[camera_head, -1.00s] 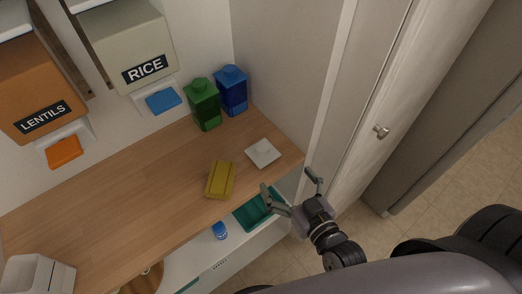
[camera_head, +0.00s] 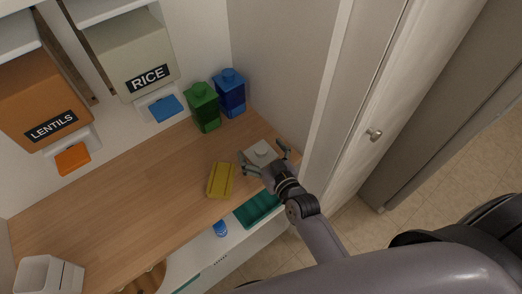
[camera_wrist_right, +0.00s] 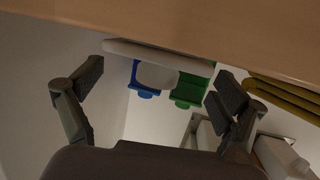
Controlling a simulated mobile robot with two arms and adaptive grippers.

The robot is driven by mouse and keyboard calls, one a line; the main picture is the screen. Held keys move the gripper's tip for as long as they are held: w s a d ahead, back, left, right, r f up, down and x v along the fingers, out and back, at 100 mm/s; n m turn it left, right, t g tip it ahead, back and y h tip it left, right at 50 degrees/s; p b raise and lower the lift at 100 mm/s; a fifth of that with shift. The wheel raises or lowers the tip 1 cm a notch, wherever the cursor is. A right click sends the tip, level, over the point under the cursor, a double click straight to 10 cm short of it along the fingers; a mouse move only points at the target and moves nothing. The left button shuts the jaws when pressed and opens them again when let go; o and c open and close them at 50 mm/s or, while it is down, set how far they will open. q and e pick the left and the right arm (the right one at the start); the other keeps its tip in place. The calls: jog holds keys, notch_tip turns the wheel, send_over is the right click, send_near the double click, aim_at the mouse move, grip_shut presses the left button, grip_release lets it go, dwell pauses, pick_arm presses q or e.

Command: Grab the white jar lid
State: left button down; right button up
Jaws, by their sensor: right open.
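The white jar lid (camera_head: 257,147), a flat square with a small knob, lies on the wooden counter (camera_head: 150,190) near its right end. In the right wrist view, which looks upside down, the lid (camera_wrist_right: 158,52) lies flat against the counter with its knob toward the camera. My right gripper (camera_head: 262,151) is open and empty, its fingers spread to either side of the lid in the head view. In the wrist view the lid shows between the open fingers (camera_wrist_right: 160,80), and no contact is visible. My left gripper is not in view.
A yellow block (camera_head: 221,180) lies just left of the lid. Green (camera_head: 204,108) and blue (camera_head: 231,92) jars stand behind it. The wall and door frame (camera_head: 325,100) close the right side. A teal tray (camera_head: 258,207) sits below the counter's front edge.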

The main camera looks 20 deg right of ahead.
jog(key=shift+w+f, duration=0.1)
jog(key=shift+w, duration=0.3)
jog(key=shift+s, duration=0.1)
jog(key=shift+c, duration=0.7)
jog(key=c, duration=1.5)
